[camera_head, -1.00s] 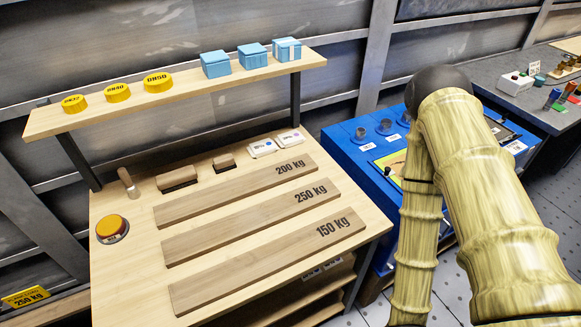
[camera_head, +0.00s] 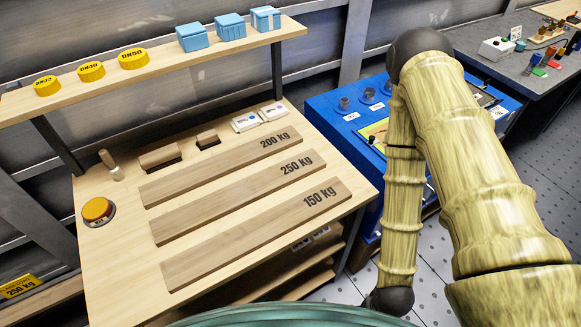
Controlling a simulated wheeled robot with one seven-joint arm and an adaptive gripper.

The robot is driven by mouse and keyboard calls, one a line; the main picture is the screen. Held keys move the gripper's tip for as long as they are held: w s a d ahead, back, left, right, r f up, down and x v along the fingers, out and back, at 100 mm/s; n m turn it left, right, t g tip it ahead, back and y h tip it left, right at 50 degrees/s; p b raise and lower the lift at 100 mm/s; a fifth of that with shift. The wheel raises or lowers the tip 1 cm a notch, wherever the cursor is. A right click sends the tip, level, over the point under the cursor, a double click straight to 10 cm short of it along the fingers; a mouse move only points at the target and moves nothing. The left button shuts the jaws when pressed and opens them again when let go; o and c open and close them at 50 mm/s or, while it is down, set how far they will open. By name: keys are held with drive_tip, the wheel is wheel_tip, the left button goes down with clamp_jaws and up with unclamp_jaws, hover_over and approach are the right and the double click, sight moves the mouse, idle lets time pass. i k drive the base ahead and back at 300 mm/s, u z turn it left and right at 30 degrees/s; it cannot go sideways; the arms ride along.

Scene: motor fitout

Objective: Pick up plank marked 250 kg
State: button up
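The plank marked 250 kg (camera_head: 232,198) lies flat on the wooden workbench (camera_head: 120,262). It is the middle of three parallel planks, between the plank marked 200 kg (camera_head: 220,165) behind it and the plank marked 150 kg (camera_head: 255,235) in front. Its label is at its right end. My arm stands to the right of the bench, bent downward, in front of the blue cabinet. My gripper is not in view, and nothing touches the planks.
A shelf (camera_head: 110,92) above the bench's back carries yellow discs (camera_head: 90,71) and blue boxes (camera_head: 230,27). A yellow button (camera_head: 97,210), a wooden-handled tool (camera_head: 110,165), small blocks (camera_head: 160,155) and white boxes (camera_head: 258,117) surround the planks. A blue cabinet (camera_head: 335,130) stands right.

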sight(176, 224)
drive_tip(key=z, duration=1.4)
drive_tip(key=k, duration=0.9)
drive_tip(key=u, duration=1.75)
